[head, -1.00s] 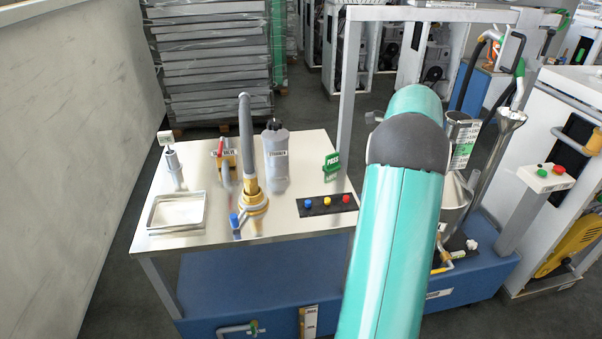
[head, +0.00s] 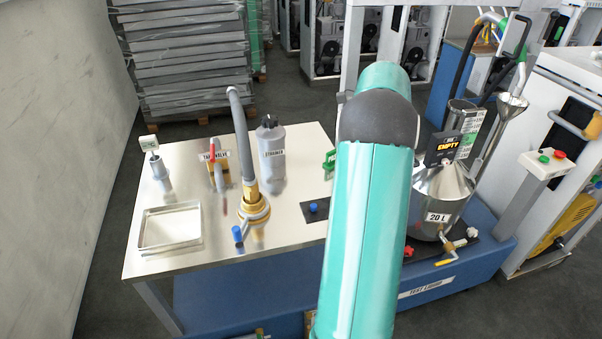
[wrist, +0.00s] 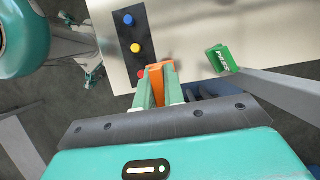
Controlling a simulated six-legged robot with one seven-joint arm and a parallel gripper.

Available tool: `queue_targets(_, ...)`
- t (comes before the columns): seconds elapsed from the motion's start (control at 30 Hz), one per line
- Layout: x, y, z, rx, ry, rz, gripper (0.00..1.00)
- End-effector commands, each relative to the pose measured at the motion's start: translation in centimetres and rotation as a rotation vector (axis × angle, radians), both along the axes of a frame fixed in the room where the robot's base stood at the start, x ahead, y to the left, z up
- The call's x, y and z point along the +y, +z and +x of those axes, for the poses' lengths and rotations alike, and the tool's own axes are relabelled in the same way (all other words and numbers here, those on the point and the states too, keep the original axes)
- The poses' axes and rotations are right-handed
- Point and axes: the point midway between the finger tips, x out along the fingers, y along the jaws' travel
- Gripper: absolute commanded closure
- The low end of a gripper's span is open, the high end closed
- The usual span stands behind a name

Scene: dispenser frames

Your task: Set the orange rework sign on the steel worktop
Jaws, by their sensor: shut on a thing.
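The steel worktop (head: 290,228) is a bright, flat metal top on a blue-based bench in the head view, and its edge part shows in the wrist view (wrist: 185,28). The orange rework sign (wrist: 160,72) is between the fingers of my gripper (wrist: 157,88) in the wrist view. My gripper is shut on it, near the worktop edge beside the button strip. I cannot tell the sign's height above the top. In the head view my arm hides the gripper and the sign.
A black button strip (wrist: 135,45) and a green PASS sign (wrist: 221,60) flank the gripper. A strainer bottle (head: 271,150), brass hose fitting (head: 252,207), tap valve (head: 217,170) and shallow tray (head: 171,228) stand further left. A steel 20 L hopper (head: 437,195) is to the right.

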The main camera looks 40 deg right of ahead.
Motion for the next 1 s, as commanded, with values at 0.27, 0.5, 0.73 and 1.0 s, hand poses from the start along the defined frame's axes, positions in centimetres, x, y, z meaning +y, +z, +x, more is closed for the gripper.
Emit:
queue_targets(0.27, 0.8, -1.1, 1.7, 0.001, -0.001, 0.001, 1.00)
queue_targets(0.5, 2.5, -3.5, 6.6, 0.002, 0.001, 0.001, 1.00)
queue_targets(0.73, 3.8, -7.2, 10.4, 0.003, -0.002, 0.001, 1.00)
queue_targets(1.0, 4.4, -9.4, 12.4, 0.001, -0.002, -0.001, 1.00)
